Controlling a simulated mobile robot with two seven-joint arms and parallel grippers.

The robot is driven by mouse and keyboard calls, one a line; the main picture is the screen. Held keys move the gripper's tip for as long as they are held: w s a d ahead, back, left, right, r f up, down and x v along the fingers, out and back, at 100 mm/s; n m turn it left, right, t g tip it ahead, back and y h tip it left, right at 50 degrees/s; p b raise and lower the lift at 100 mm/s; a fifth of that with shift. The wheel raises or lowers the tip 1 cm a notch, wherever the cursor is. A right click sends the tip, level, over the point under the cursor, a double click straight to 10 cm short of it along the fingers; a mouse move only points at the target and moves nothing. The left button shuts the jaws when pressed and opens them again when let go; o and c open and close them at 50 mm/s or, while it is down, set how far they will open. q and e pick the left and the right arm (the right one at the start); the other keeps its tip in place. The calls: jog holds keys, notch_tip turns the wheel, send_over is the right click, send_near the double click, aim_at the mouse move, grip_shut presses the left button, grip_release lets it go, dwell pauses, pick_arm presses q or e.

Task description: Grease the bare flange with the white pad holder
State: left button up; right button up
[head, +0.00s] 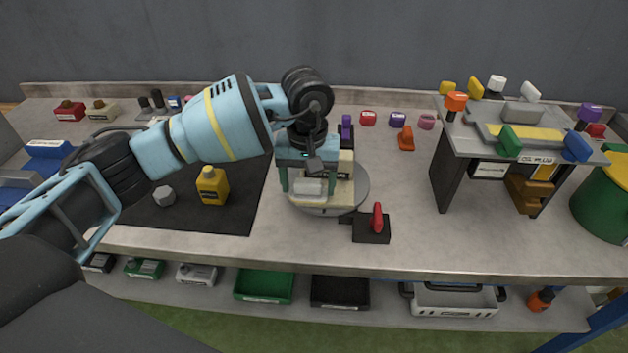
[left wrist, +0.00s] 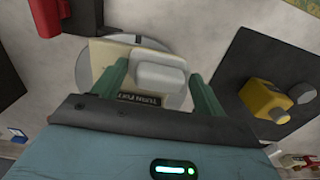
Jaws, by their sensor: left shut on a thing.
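My left gripper (head: 308,185) is over the round turntable (head: 360,190) and is shut on a whitish block, which looks like the white pad holder (head: 313,187). In the left wrist view the pad holder (left wrist: 158,76) sits between the two green fingers (left wrist: 160,88). Right under or beside it is the cream body (head: 344,170) on the turntable, with a black lettered label (left wrist: 140,98). The holder's pad side is hidden, and I cannot tell whether it touches the cream body. No flange shows clearly. My right gripper is not in view.
A black box with a red lever (head: 377,217) stands in front of the turntable. A yellow bottle (head: 211,185) and a grey nut-like piece (head: 164,196) are on the dark mat to the left. A rack (head: 447,150) with several coloured pieces and a green drum (head: 605,205) stand right.

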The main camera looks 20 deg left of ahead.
aim_at(326, 194)
pick_arm(q)
jog(key=shift+s+a, duration=0.1)
jog(key=shift+a, duration=0.2)
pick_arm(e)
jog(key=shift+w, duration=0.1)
pick_arm(q)
jog(key=shift+d, duration=0.1)
jog(key=shift+w+d+f, duration=0.1)
jog(key=shift+w+d, duration=0.05)
jog(key=shift+d, duration=0.3)
jog(key=shift+w+d+f, duration=0.1)
jog(key=shift+d, duration=0.35)
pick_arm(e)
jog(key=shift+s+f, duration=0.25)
pick_arm(q)
jog(key=shift+w+d+b, duration=0.1)
jog(key=shift+d+b, duration=0.2)
jog(key=shift+d, duration=0.15)
jog(key=shift+w+d, duration=0.2)
jog(key=shift+d, duration=0.35)
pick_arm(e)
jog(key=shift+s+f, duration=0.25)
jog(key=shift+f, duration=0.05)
pick_arm(q)
jog(key=shift+d+r, duration=0.1)
jog(key=shift+d, duration=0.05)
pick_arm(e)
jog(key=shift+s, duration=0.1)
